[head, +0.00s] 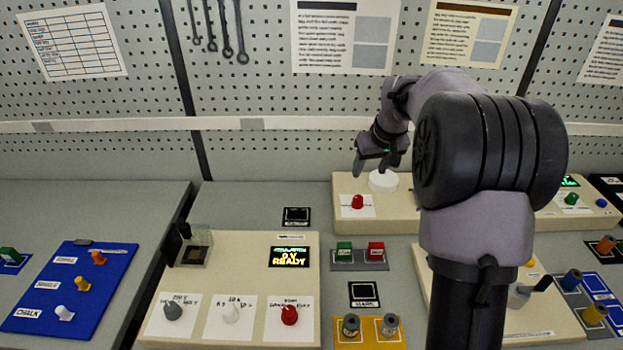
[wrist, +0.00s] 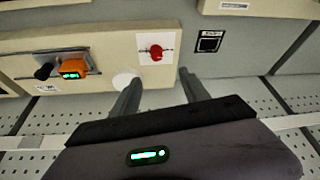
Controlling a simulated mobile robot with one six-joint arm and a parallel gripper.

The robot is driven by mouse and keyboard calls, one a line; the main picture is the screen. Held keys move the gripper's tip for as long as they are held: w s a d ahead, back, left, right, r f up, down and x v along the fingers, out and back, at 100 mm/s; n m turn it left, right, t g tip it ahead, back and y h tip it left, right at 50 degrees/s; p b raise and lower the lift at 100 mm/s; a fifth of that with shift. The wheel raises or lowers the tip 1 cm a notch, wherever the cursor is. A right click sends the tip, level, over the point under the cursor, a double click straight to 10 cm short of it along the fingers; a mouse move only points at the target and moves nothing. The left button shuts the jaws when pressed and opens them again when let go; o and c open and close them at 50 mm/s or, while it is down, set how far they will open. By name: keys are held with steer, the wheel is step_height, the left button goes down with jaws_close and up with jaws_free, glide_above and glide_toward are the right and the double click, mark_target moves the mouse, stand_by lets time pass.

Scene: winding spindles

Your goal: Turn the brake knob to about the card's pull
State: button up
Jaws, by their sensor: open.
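A red knob (head: 357,202) sits on a white label on the beige back box (head: 343,226). The knob also shows in the wrist view (wrist: 156,52), with a line marked to each side. The label's print is too small to read, so I cannot confirm it is the brake knob. A white disc (head: 383,181) lies beside it on the box. My gripper (head: 376,164) is above this box, open and empty. In the wrist view the red knob lies just beyond the two fingertips (wrist: 158,77), apart from them. Printed cards (head: 345,38) hang on the pegboard; their text is unreadable.
A nearer beige box (head: 255,284) carries grey, white and red knobs and a lit display (head: 290,257) reading READY. Green and red buttons (head: 360,256) stand between the boxes. A blue board (head: 70,290) holds coloured pegs at left. My arm hides part of the right side.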

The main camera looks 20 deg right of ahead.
mark_target(358, 199)
steer(key=b+x, duration=0.1)
steer(key=x, duration=0.4)
steer(key=b+x, duration=0.2)
steer(key=x, duration=0.4)
steer(key=b+x, duration=0.1)
steer(key=x, duration=0.5)
steer(key=shift+s+d+f, duration=0.15)
steer(key=shift+d+f, duration=0.1)
steer(key=shift+d, duration=0.1)
steer(key=shift+c, duration=0.2)
jaws_close()
steer(key=shift+m, duration=0.3)
steer(key=m+h, duration=0.1)
steer(key=m, duration=0.2)
steer(key=shift+a, duration=0.1)
steer(key=shift+m+g+h, duration=0.5)
steer(key=shift+m+h, duration=0.2)
steer(key=shift+m, duration=0.8)
